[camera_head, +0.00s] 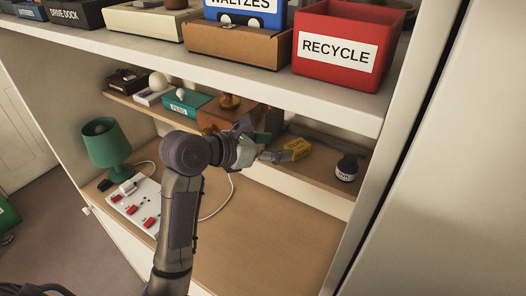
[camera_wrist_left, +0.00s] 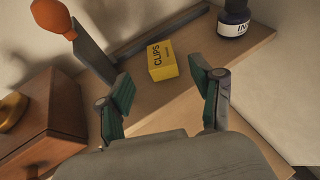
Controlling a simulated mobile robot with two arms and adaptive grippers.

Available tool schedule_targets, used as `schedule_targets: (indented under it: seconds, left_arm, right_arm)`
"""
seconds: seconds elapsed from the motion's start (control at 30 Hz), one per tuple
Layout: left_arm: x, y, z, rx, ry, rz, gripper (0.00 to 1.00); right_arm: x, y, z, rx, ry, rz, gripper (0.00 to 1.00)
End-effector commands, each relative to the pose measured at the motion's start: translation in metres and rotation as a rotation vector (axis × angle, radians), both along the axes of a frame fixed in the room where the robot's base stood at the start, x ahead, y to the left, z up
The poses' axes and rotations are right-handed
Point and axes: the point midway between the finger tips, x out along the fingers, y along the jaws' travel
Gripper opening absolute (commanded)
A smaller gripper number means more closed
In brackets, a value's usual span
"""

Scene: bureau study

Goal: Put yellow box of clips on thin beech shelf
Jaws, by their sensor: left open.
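The yellow box of clips (camera_head: 296,148) sits on the thin beech shelf (camera_head: 318,163) inside the bureau. In the left wrist view the box (camera_wrist_left: 162,61) has "CLIPS" on its side and rests on the shelf (camera_wrist_left: 190,92), just beyond my fingertips. My left gripper (camera_head: 274,148) is at the shelf, close to the box. In the left wrist view the left gripper (camera_wrist_left: 166,92) is open, with its green-padded fingers apart and nothing between them; the box lies ahead of the gap. My right gripper is not in view.
An ink bottle (camera_head: 347,168) stands right of the box. A wooden box (camera_head: 216,115) and a teal box (camera_head: 186,102) stand to its left. The upper shelf (camera_head: 240,62) hangs above, holding a red recycle bin (camera_head: 342,48). A green lamp (camera_head: 107,145) and power strip (camera_head: 137,203) are below.

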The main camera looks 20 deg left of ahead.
Motion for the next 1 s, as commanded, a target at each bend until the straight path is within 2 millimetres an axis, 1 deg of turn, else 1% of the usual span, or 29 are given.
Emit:
schedule_targets:
  seconds: [0.03,0.1,0.3,0.77,0.87,0.97,1.0]
  left_arm:
    - [-0.007,0.005,0.002,0.001,-0.004,0.002,0.66]
    - [-0.015,0.01,0.007,0.0,-0.004,0.002,0.66]
    - [-0.027,0.018,0.013,0.0,0.0,0.001,0.66]
    - [-0.027,0.018,0.014,0.002,0.0,-0.001,0.66]
    - [-0.03,0.018,0.005,0.049,-0.008,-0.013,0.66]
    - [-0.037,0.018,-0.019,0.192,-0.034,-0.06,0.66]
    - [-0.042,0.018,-0.033,0.275,-0.049,-0.092,0.66]
  right_arm:
    - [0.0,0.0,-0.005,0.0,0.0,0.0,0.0]
    - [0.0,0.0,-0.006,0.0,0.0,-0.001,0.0]
    - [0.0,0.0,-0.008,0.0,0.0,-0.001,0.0]
    - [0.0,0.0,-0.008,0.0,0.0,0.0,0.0]
    - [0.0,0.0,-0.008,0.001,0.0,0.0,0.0]
    - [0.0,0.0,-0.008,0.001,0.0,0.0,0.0]
    - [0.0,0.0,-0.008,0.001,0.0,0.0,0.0]
